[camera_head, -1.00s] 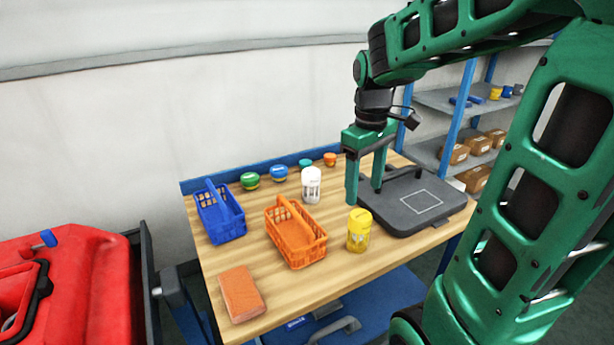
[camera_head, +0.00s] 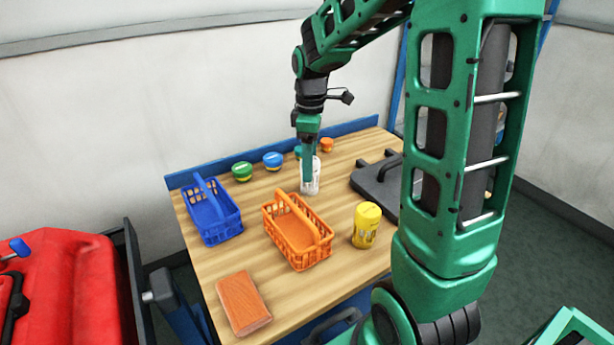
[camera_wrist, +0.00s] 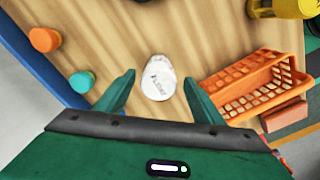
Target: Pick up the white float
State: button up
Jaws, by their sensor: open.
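The white float (camera_head: 313,186) stands on the wooden table, behind the orange basket. In the head view my gripper (camera_head: 308,178) is lowered over it and a finger hides part of it. In the wrist view the float (camera_wrist: 158,77) lies between and just beyond the two open green fingers of my gripper (camera_wrist: 158,95). There is a gap on each side and neither finger appears to touch it.
The orange basket (camera_head: 278,244) is close by on the right in the wrist view. A blue basket (camera_head: 211,222), a yellow container (camera_head: 366,225), an orange-brown block (camera_head: 243,303) and a dark scale-like plate (camera_head: 374,188) are also on the table. Several small lidded jars (camera_head: 272,161) line the back edge.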

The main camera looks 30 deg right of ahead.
jog(key=f, duration=0.5)
jog(key=shift+w, duration=0.2)
jog(key=shift+r, duration=0.1)
jog(key=shift+c, duration=0.2)
jog(key=c, duration=1.1)
